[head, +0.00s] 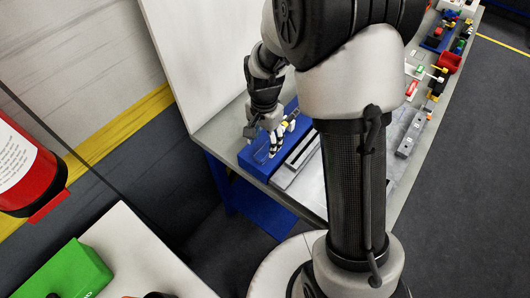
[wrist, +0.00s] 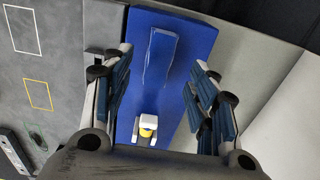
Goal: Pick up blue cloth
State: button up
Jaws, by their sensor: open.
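In the wrist view a blue cloth (wrist: 160,58) shows as a narrow, lighter-edged piece lying lengthwise on a long blue surface (wrist: 199,35). It is nearly the same blue, so its outline is faint. My gripper (wrist: 158,88) is open and empty, its fingers spread on either side of the blue surface, with the cloth ahead between them. In the head view my gripper (head: 272,147) is above the blue surface (head: 251,166) at the table's near left corner. The cloth cannot be made out clearly there.
A grey bar (head: 411,134), a red bin (head: 449,62) and several small parts are farther right.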

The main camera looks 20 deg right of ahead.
aim_at(265, 150)
notch_tip(265, 150, down, 4)
jog(key=shift+f+b, duration=0.15)
jog(key=shift+b, duration=0.5)
jog(key=shift+c, duration=0.2)
jog(key=c, duration=0.9)
